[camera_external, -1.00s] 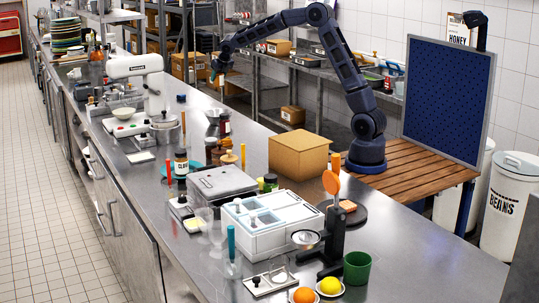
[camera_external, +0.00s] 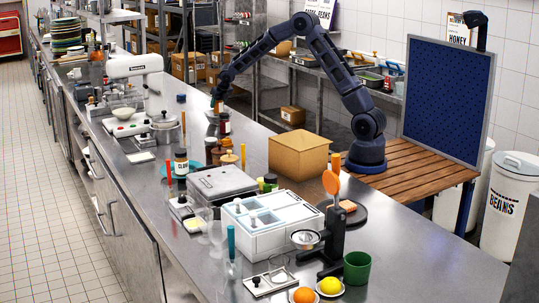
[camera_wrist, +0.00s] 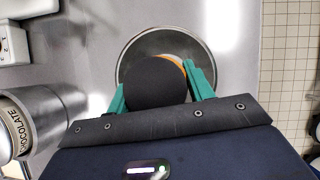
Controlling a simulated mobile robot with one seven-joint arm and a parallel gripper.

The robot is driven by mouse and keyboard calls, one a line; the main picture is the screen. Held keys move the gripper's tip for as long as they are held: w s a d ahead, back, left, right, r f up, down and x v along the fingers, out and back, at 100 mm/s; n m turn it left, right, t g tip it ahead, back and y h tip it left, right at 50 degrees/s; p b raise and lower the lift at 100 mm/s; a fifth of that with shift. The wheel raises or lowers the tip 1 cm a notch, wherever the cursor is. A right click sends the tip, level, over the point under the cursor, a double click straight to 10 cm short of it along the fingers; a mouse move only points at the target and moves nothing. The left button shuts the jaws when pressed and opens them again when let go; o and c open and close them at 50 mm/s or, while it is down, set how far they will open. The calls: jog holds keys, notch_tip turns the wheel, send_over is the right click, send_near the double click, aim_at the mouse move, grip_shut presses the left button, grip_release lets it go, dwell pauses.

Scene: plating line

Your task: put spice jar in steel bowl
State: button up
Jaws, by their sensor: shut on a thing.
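In the wrist view the spice jar (camera_wrist: 155,84) shows its round black lid and a sliver of orange body. My gripper (camera_wrist: 157,86) is shut on it, with a green finger on each side. The steel bowl (camera_wrist: 150,38) lies beneath the jar, and its round rim shows around the lid. The lid hides the jar's base, so I cannot tell whether it touches the bowl. In the external view my gripper (camera_external: 216,97) is low over the bowl (camera_external: 211,116) on the counter, with the small orange jar (camera_external: 217,107) under it.
A bottle labelled CHOCOLATE (camera_wrist: 22,122) stands close beside the bowl, left in the wrist view; a dark bottle (camera_external: 225,126) stands beside it in the external view. A cardboard box (camera_external: 300,153) is nearer the camera. The counter left of the bowl has some clear room.

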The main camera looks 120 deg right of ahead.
aim_at(218, 112)
jog(key=shift+f, duration=2.45)
jog(key=shift+f, duration=0.2)
jog(key=o, duration=1.1)
jog(key=shift+o, duration=0.2)
